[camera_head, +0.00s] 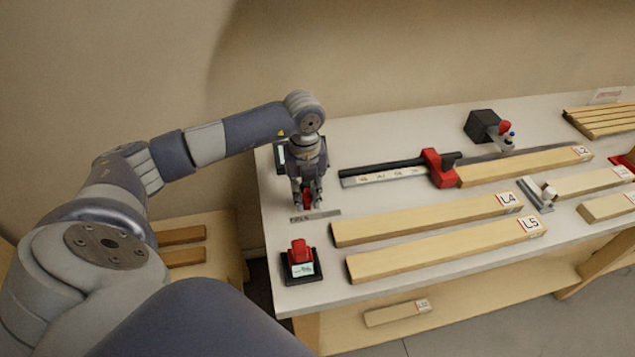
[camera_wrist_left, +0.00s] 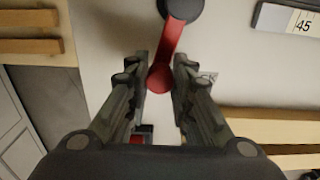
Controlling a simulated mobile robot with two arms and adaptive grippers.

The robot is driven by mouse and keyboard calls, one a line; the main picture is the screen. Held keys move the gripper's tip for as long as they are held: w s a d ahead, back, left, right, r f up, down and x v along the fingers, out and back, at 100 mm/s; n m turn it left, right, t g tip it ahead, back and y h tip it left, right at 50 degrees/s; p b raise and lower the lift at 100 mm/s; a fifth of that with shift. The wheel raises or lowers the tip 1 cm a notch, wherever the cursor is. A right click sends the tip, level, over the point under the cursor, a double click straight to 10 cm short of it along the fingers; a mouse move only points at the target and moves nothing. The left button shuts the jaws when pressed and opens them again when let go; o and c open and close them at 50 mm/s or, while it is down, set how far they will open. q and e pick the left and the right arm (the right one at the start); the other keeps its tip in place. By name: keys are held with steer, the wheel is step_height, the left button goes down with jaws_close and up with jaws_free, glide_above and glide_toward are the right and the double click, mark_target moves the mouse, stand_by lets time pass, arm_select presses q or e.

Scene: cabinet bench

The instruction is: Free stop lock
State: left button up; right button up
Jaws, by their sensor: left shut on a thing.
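A red lever (camera_wrist_left: 168,55) with a dark round pivot (camera_wrist_left: 183,8) and a rounded red end shows in the left wrist view. My left gripper (camera_wrist_left: 160,85) has its fingers on both sides of the lever's rounded end and is shut on it. In the head view my left gripper (camera_head: 306,198) points down at the bench's left end, with a bit of red between its fingertips. The gripper hides most of the lever there. My right gripper is not in view.
A red switch on a black base (camera_head: 300,262) stands near the front left corner. A rail with a scale (camera_head: 385,174) and a red stop block (camera_head: 440,167) lie to the right. Boards L4 (camera_head: 425,220) and L5 (camera_head: 445,249) lie on the white bench (camera_head: 275,225).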

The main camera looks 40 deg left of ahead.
arm_select(q)
steer(key=shift+a, duration=0.1)
steer(key=shift+s+a, duration=0.5)
steer(key=shift+a, duration=0.35)
steer(key=shift+a+b, duration=0.3)
steer(key=shift+a, duration=0.05)
stand_by(0.4)
steer(key=o, duration=0.8)
steer(key=shift+c, duration=0.2)
step_height(320, 180, up, 9)
steer(key=p, duration=0.6)
